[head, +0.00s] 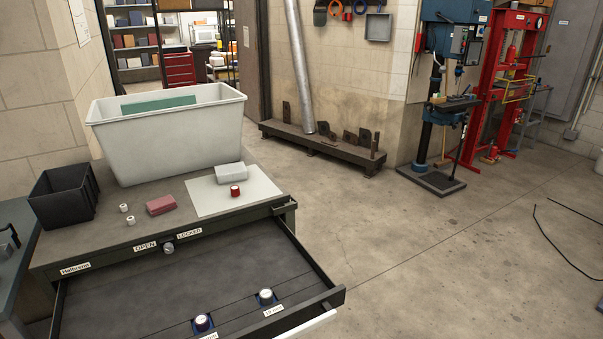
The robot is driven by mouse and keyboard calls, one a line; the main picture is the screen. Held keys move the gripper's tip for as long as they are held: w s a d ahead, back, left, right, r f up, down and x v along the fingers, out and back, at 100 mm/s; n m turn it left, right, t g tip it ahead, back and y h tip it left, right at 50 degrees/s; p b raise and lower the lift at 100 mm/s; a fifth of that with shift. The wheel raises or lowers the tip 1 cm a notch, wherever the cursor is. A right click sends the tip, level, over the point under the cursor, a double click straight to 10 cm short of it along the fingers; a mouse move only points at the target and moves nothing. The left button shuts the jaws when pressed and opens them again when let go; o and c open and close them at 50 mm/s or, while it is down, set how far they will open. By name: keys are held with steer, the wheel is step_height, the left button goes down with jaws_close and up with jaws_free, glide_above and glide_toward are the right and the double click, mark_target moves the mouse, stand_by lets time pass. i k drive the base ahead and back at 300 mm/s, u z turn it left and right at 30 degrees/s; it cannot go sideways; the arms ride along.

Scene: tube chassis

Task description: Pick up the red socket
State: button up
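The red socket (235,191) is a small red cylinder with a pale top. It stands upright on a white sheet (212,201) at the right end of the grey cabinet top. A pale grey block (230,172) lies just behind it, on the sheet's far side. My gripper is not in view.
The cabinet's drawer (130,305) is pulled open, with two sockets (202,322) (266,296) in blue holders. A large white bin (170,145), black crate (63,195), reddish block (160,205) and two small white sockets (130,220) share the top. Floor at right is mostly clear.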

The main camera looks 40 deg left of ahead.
mark_target(235, 190)
steer(key=u, duration=0.15)
steer(key=i, duration=1.75)
steer(key=u, duration=1)
steer(key=i, duration=1.1)
steer(key=u, duration=1.45)
steer(key=i, duration=0.55)
steer(key=u, duration=0.3)
